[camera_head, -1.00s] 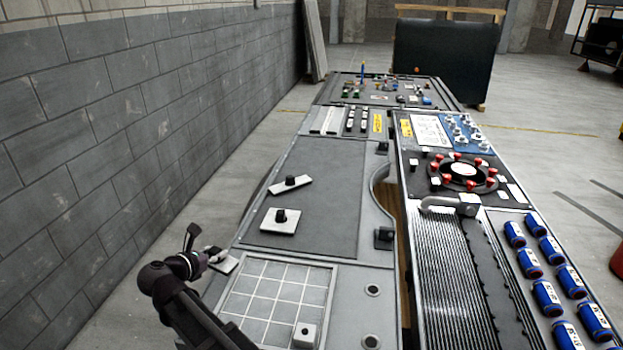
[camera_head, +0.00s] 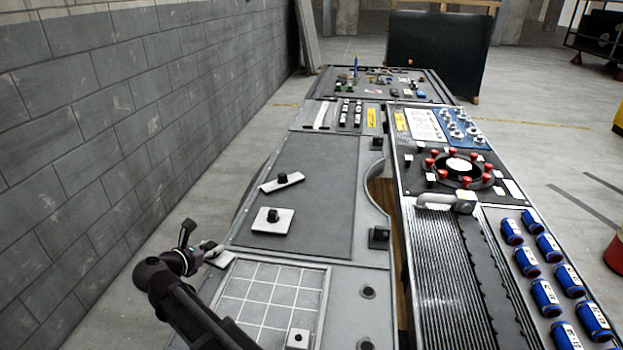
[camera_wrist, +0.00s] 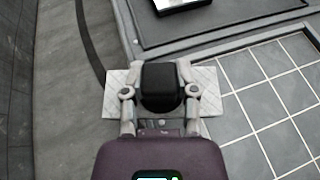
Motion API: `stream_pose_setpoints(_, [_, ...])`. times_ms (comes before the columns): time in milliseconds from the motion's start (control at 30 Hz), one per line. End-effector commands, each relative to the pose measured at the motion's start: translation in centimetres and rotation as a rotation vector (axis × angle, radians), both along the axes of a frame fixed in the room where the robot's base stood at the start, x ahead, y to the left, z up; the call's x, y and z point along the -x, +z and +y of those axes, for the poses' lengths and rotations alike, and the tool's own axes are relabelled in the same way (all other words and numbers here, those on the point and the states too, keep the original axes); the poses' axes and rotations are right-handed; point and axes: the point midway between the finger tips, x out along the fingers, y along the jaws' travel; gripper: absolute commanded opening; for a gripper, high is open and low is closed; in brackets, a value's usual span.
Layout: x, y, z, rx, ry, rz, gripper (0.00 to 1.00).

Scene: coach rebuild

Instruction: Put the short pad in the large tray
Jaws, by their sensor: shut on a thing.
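My gripper (camera_wrist: 160,95) is shut on the black knob of a pale, textured rectangular pad (camera_wrist: 118,105), which I take to be the short pad. The pad sticks out on both sides of the fingers. In the head view this pad (camera_head: 220,260) is at the bench's left edge, beside the gridded tray; I cannot tell whether it touches the bench. The large tray seems to be the wide dark grey panel (camera_head: 320,160) beyond, with a thin rim. On it lie a narrow white pad (camera_head: 268,188) and a squarer white pad (camera_head: 259,226), each with a black knob.
A pale gridded tray (camera_head: 262,305) with a small white knobbed pad (camera_head: 291,344) is right of my gripper. A ribbed metal panel (camera_head: 447,280) and several blue cans (camera_head: 545,296) are further right. A block wall (camera_head: 90,130) runs along the left.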

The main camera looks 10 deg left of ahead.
Motion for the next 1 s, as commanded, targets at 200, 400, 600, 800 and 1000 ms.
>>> stream_pose_setpoints(200, [-1.4, 0.0, -2.9, 0.0, -0.04, 0.0, 0.0])
stream_pose_setpoints(400, [-3.7, 0.1, -8.2, 0.0, -0.113, -0.001, 0.0])
stream_pose_setpoints(600, [-6.0, 0.1, -14.8, 0.001, -0.202, -0.001, 0.0])
stream_pose_setpoints(800, [-7.5, 0.2, -21.4, 0.001, -0.292, -0.002, 0.0])
stream_pose_setpoints(1000, [-8.3, 0.2, -27.9, 0.001, -0.381, -0.002, 0.0])
